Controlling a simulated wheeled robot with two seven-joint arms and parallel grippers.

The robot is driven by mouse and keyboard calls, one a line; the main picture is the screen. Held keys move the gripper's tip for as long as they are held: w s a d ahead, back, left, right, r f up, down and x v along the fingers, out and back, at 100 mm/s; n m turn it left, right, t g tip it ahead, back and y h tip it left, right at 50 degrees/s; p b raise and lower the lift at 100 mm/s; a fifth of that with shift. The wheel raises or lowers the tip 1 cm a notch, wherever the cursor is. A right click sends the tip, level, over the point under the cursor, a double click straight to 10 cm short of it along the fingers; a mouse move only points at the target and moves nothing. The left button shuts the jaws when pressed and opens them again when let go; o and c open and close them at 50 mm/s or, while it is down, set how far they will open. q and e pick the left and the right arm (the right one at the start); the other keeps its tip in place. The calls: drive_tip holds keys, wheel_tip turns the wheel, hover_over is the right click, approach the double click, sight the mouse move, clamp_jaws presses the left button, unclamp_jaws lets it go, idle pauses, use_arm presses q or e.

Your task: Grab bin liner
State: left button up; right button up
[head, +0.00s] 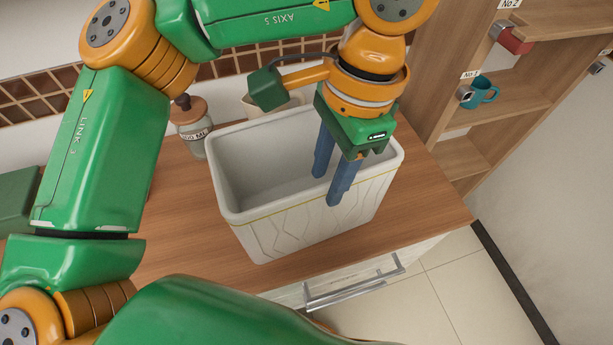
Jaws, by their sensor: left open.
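A white rectangular bin (300,226) with a patterned outer wall stands on the wooden counter. A thin yellowish line runs around it below the rim, and its inside looks pale grey; I cannot tell whether a separate liner is in it. My left gripper (332,182) is open, pointing down over the bin's near right rim. One blue finger is over the inside and the other is in front of the outer wall. I cannot tell whether either finger touches the rim. My right gripper is not in view.
A glass jar with a wooden lid (192,128) stands behind the bin at left. A pale jug (272,104) is behind the bin. A drawer handle (355,284) sticks out below the counter.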

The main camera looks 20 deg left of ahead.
sight(325, 185)
use_arm(q)
drive_tip(key=f, duration=0.3)
drive_tip(key=shift+s+a+f, duration=0.15)
drive_tip(key=shift+s+a, duration=0.1)
drive_tip(key=shift+w+f, duration=0.15)
drive_tip(key=shift+w, duration=0.2)
drive_tip(key=shift+s, duration=0.25)
clamp_jaws()
drive_tip(key=shift+w, duration=0.1)
idle(0.4)
